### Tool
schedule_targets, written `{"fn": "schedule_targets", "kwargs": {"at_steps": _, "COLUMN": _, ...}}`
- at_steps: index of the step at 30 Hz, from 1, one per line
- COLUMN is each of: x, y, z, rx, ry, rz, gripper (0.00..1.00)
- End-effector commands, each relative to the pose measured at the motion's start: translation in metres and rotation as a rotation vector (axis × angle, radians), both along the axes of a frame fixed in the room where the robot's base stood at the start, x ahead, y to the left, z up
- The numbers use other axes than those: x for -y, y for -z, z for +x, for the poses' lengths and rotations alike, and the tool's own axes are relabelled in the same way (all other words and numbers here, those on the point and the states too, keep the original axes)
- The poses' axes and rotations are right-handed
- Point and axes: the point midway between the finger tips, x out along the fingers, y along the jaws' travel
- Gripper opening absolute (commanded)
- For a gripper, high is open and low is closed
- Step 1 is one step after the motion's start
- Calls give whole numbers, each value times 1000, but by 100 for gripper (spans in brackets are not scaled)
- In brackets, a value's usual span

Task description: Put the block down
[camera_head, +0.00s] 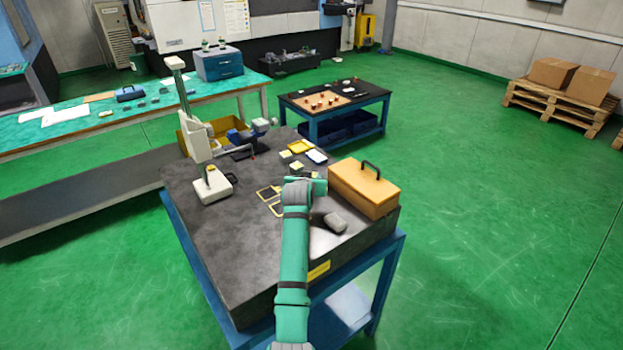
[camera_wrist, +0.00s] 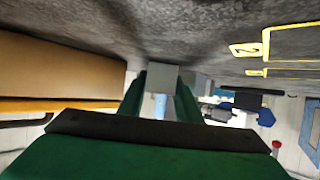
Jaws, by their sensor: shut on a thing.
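In the wrist view my gripper (camera_wrist: 162,88) is shut on a small grey block (camera_wrist: 163,76), which sits between the green fingertips. The block's far end is close to the dark granite plate (camera_head: 230,255); I cannot tell whether it touches. In the head view my gripper (camera_head: 312,184) is over the plate, left of the wooden case, and the block cannot be made out there. Yellow-outlined frames (camera_head: 270,200) lie on the plate left of my gripper. In the wrist view they show at the upper right (camera_wrist: 290,45), one with a numbered tab.
The wooden case (camera_head: 362,190) with a black handle stands close to the right of my gripper. A grey rounded object (camera_head: 336,222) lies nearer. A white height stand (camera_head: 212,186), yellow tray (camera_head: 300,146) and white-blue tray (camera_head: 316,157) are on the plate. Its front left is clear.

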Motion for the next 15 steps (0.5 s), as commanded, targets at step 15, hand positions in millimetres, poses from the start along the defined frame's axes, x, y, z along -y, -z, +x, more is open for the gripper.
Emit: {"fn": "schedule_targets", "kwargs": {"at_steps": 15, "x": -1, "y": -2, "z": -2, "rx": 0, "ry": 0, "rz": 0, "gripper": 50}}
